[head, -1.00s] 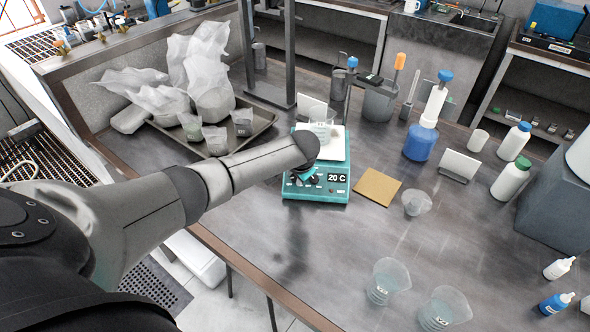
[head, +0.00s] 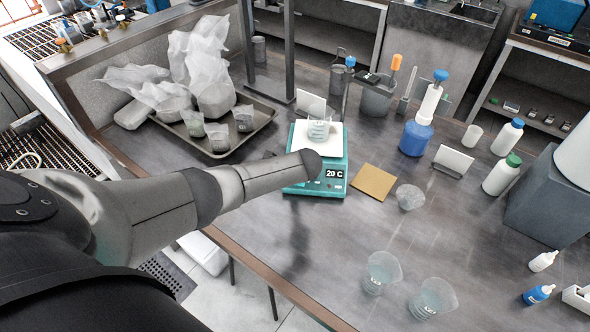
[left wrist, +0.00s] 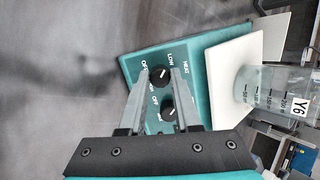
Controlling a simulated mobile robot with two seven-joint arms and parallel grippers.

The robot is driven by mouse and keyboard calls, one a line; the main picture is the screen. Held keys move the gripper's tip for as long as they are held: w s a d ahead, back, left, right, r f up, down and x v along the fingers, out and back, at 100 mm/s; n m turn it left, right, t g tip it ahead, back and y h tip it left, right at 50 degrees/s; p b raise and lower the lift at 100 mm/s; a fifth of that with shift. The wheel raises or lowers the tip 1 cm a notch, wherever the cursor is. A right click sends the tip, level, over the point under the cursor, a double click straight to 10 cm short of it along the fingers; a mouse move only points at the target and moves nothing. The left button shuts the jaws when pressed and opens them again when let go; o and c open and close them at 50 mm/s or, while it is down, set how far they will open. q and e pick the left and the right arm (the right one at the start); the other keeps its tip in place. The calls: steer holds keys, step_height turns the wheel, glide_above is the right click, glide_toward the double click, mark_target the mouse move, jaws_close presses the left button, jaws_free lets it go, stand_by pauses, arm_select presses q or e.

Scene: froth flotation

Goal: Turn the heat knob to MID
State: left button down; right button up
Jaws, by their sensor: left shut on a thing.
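The teal hotplate (head: 333,189) stands on the bench with a display reading "20 C". It also shows in the left wrist view (left wrist: 207,62). There my left gripper (left wrist: 159,76) is shut on the upper black knob (left wrist: 158,76), beside the words HEAT, LOW and OFF. The white mark on this knob slants up and right, toward LOW; I cannot make out MID. A second black knob (left wrist: 168,112) sits lower, between the fingers. In the head view my left wrist hides the gripper and the knobs. My right gripper is not in view.
A beaker (head: 318,130) marked Y6 in the wrist view stands on the hotplate's white top (head: 331,147). A tan square pad (head: 373,182) and a small clear vessel (head: 410,197) lie to its right. A tray (head: 262,121) with bags is at left.

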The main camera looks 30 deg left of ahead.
arm_select(q)
steer(key=m+p, duration=0.1)
steer(key=m, duration=0.3)
steer(key=shift+s+d+m+t, duration=0.1)
steer(key=shift+m+t, duration=0.3)
steer(key=m+t+p, duration=0.1)
steer(key=m, duration=0.3)
steer(key=shift+m, duration=0.4)
steer(key=m+h, duration=0.1)
steer(key=m, duration=0.3)
steer(key=shift+s+f+m+t+p, duration=0.1)
steer(key=shift+m+t+p, duration=0.2)
steer(key=shift+m+p, duration=0.1)
steer(key=m, duration=0.4)
steer(key=shift+m+h, duration=0.3)
steer(key=shift+m, duration=0.1)
steer(key=shift+s, duration=0.1)
steer(key=c, duration=0.6)
jaws_free()
steer(key=shift+a, duration=0.2)
